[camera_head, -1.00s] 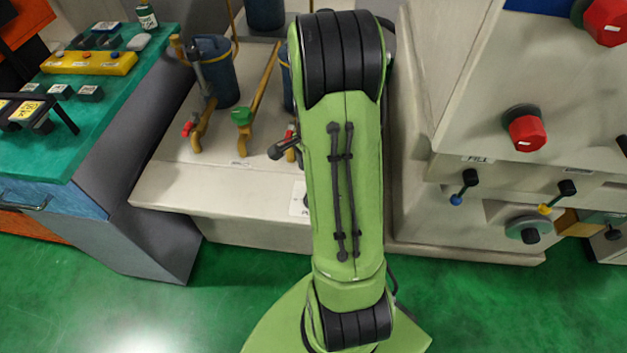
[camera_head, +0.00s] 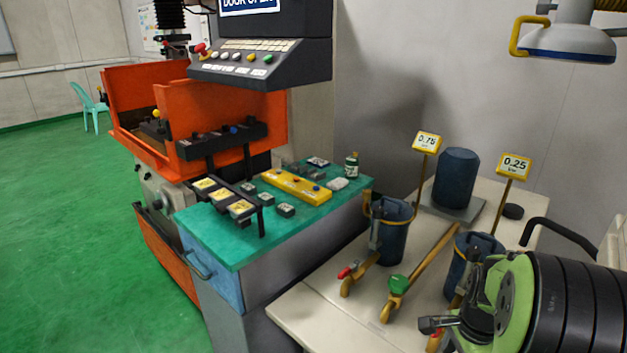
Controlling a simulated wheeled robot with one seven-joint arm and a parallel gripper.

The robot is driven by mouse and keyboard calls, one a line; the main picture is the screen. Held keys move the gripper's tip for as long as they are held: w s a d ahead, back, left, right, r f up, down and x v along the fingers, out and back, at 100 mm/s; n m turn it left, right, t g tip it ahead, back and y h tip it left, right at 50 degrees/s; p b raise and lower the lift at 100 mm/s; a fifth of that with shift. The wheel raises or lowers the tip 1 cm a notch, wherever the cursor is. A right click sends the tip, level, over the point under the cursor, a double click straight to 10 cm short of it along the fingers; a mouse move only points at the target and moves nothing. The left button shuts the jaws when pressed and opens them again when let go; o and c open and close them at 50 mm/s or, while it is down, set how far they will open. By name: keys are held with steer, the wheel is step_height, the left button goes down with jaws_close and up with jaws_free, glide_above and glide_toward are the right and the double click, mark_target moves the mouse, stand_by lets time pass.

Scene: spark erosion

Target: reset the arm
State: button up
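My green arm with black ribbed joint covers (camera_head: 560,300) shows at the lower right of the head view, over the right part of the pale bench. A dark end piece that seems to be my gripper (camera_head: 440,324) shows at its left side, in front of the right blue canister (camera_head: 462,268). It is too small and partly hidden to tell whether its fingers are open or shut, or whether it holds anything.
An orange machine (camera_head: 220,112) stands behind. Green floor is free at left.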

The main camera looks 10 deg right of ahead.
steer(key=s+a+r+n+t+p, duration=0.35)
steer(key=a+r+n, duration=0.55)
steer(key=a+r, duration=0.45)
steer(key=s+a+r+n+t+p, duration=0.2)
steer(key=s+a+r+n, duration=0.3)
steer(key=s+r+n, duration=0.2)
steer(key=n, duration=0.2)
steer(key=shift+s+a+r+n+p, duration=0.15)
steer(key=shift+s+a+n+p, duration=0.25)
